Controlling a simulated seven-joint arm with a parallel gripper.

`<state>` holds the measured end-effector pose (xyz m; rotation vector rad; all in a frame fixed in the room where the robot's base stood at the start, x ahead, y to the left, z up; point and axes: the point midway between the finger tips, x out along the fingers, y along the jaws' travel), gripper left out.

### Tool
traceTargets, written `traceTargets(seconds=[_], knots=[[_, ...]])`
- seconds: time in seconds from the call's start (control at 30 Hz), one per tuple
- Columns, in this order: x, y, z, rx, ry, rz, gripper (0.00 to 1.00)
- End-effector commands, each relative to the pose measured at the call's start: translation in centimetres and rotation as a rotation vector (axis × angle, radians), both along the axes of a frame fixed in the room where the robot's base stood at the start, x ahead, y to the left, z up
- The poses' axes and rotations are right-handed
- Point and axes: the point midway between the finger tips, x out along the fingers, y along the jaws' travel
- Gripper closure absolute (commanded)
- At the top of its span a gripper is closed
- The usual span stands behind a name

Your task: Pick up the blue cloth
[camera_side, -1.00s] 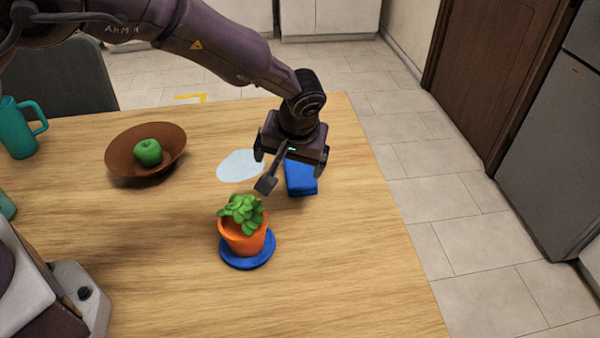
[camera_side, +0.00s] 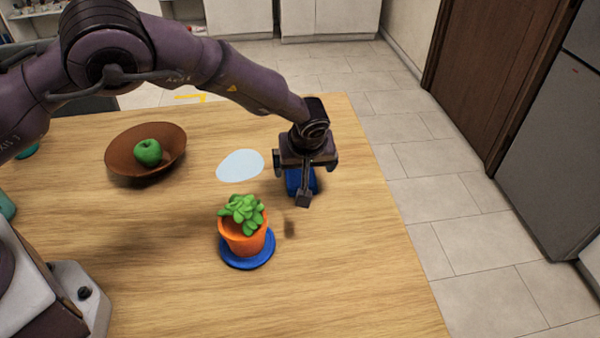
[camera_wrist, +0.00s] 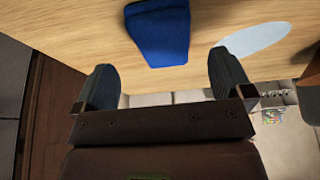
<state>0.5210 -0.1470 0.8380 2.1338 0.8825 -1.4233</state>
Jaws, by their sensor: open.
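The blue cloth (camera_side: 293,182) lies folded on the wooden table, partly hidden behind my gripper in the side view. In the wrist view the cloth (camera_wrist: 160,36) is at the top middle, ahead of the space between the fingers. My gripper (camera_side: 304,172) is above and around the cloth as the side view sees it, and its height over the cloth is hard to tell. In the wrist view my gripper (camera_wrist: 163,82) has its two fingers wide apart with nothing between them.
An orange pot with a green plant (camera_side: 242,230) stands on a blue saucer (camera_side: 250,262) in front of the cloth. A pale blue flat disc (camera_side: 240,165) lies left of it. A brown bowl (camera_side: 130,163) holds a green apple (camera_side: 148,152). The table's right edge is near.

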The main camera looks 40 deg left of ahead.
Motion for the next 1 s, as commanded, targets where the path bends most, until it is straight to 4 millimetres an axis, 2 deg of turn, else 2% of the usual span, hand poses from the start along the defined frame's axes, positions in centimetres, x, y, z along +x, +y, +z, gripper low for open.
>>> traceTargets(seconds=[0.2, 0.3, 0.57, 0.67, 0.8, 1.0], knots=[[0.7, 1.1, -3.2, 0.000, 0.003, 0.002, 0.02], [1.0, 1.4, -4.0, 0.001, 0.002, 0.001, 0.02], [1.1, 1.4, -4.3, 0.000, 0.001, 0.000, 0.02], [1.1, 1.4, -4.3, 0.000, 0.001, 0.000, 0.23], [1.1, 1.4, -4.2, 0.000, 0.001, 0.000, 0.55], [1.1, 1.4, -4.2, 0.000, 0.001, 0.000, 0.56]])
